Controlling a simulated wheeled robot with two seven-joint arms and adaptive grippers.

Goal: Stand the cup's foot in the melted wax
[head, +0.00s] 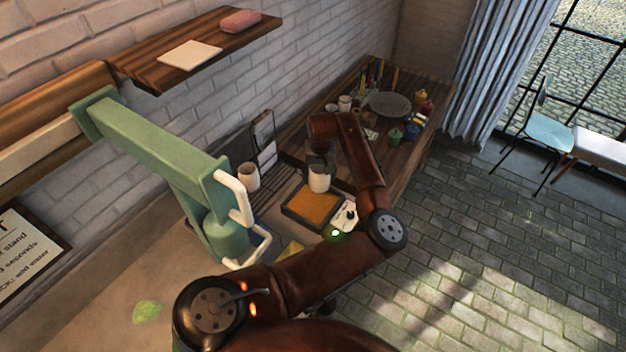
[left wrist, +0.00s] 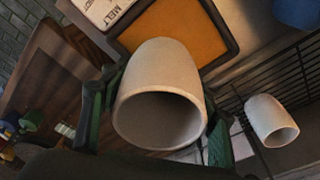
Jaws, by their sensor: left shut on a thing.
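A white cup (head: 319,181) hangs from my left gripper (head: 319,165) at the far side of the wax tray (head: 289,213). In the left wrist view my left gripper (left wrist: 155,120) is shut on the cup (left wrist: 160,75), with a finger on each side. The cup's open mouth faces the camera and its foot points away, toward the wax. The orange wax (head: 313,206) fills the square, dark-rimmed tray; it also shows behind the cup in the left wrist view (left wrist: 190,30). The foot's contact with the wax cannot be judged. My right gripper is not in view.
A second white cup (head: 249,177) stands at the wire rack, left of the tray. A control panel (head: 345,217) with a green light adjoins the tray's right side. A green press (head: 215,200) stands left. Farther back, a wooden bench holds a grey disc (head: 390,105) and paint pots.

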